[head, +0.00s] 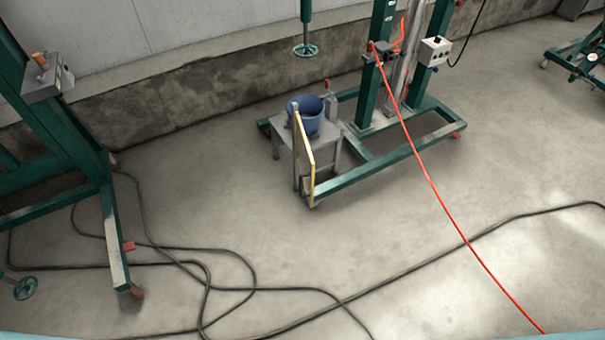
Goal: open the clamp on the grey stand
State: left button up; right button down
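A small grey stand (323,152) stands by the green wheeled frame in the middle of the head view. A blue bucket (311,122) sits on its top. Behind the bucket's right side is a small grey upright part with a red tip (327,85), which may be the clamp. It is too small to tell whether it is open or shut. A yellow-edged panel (303,145) covers part of the stand's front. Neither of my grippers is in view.
A green wheeled frame (385,165) carries a control box (435,50). A red hose (440,200) runs from it across the floor to the lower right. Black cables (250,289) lie in front. Another green frame (60,130) stands left. The floor right is mostly clear.

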aim_at(326, 81)
jog(key=i+l, duration=0.5)
jog(key=i+j+z, duration=0.35)
jog(key=i+j, duration=0.3)
jog(key=i+j+z, duration=0.3)
jog(key=i+j, duration=0.4)
jog(key=j, duration=0.15)
